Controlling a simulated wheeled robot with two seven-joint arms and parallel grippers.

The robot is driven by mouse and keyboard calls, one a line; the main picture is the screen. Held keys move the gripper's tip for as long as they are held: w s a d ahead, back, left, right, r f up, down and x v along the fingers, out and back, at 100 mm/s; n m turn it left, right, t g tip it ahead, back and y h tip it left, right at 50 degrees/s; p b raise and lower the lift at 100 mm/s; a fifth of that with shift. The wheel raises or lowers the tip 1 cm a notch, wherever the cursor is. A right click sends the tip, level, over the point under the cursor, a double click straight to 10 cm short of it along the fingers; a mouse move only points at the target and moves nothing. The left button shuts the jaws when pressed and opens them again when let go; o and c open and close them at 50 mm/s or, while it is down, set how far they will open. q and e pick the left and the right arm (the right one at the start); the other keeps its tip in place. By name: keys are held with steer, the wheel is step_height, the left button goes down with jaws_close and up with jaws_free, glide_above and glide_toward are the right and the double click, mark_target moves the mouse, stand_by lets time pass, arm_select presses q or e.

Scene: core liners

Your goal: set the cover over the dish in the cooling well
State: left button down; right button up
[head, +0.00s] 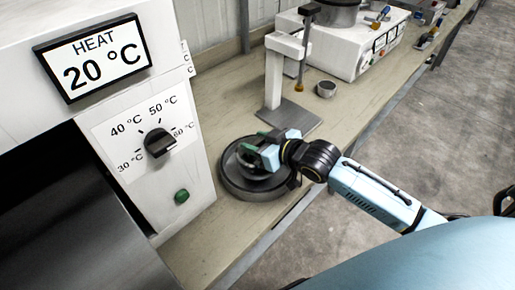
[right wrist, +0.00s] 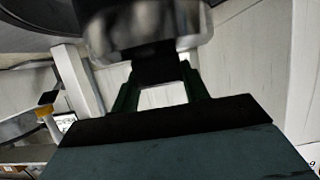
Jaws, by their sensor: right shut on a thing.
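A round dark grey well (head: 262,194) stands on the bench beside the heater box. My right gripper (head: 256,151) is over it, its green-tipped fingers shut on the knob of a round metal cover. In the right wrist view, the gripper (right wrist: 160,92) has a green finger on each side of the dark knob, and the blurred metal cover (right wrist: 150,25) shows beyond it. The gripper and cover hide the middle of the well, so I cannot see the dish or tell whether the cover touches it. My left gripper is not in view.
The heater box (head: 160,200) with display and dial stands close on the left. A white instrument (head: 350,45) sits farther back.

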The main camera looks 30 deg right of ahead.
step_height(320, 180, down, 2)
steer(key=shift+f, duration=0.1)
steer(key=o, duration=1.1)
steer(key=shift+c, duration=0.2)
steer(key=p+v, duration=0.1)
steer(key=v, duration=1.1)
